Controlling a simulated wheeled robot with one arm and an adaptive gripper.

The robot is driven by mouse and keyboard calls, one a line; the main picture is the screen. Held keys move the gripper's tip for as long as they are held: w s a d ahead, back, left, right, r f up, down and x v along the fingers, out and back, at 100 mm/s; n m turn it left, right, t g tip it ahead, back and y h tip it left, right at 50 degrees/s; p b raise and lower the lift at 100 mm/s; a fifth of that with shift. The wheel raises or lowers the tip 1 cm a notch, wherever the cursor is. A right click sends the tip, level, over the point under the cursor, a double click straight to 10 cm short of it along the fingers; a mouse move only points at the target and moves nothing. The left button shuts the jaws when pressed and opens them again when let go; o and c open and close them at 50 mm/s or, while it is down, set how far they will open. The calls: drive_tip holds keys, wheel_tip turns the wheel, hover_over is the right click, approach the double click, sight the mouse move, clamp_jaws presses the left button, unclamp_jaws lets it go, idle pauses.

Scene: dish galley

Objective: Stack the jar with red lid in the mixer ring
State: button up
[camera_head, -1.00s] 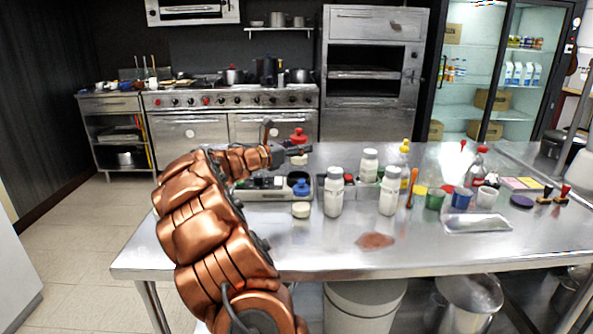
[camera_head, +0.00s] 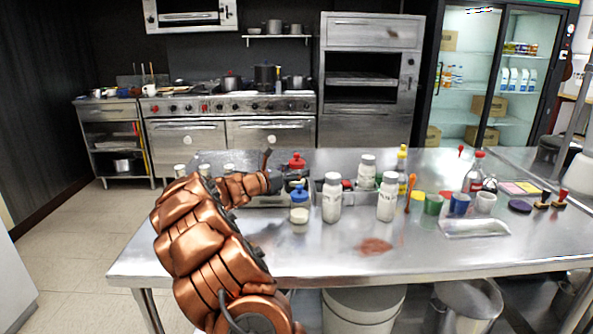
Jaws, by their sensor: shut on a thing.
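The jar with red lid (camera_head: 297,160) is at the back left of the steel table. My gripper (camera_head: 292,178) is shut on it, and the dark fingers hide most of its body. The jar appears upright. Its base is hidden, so I cannot tell whether it touches anything below. The mixer ring cannot be made out clearly; dark equipment shows under and around my gripper, partly behind a blue-lidded jar (camera_head: 299,196).
White bottles (camera_head: 331,200) and (camera_head: 386,200) stand right of the blue-lidded jar.

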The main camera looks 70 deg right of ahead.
drive_tip(key=shift+f, duration=0.1)
drive_tip(key=o, duration=1.4)
drive_tip(key=shift+r, duration=0.3)
drive_tip(key=v, duration=1.2)
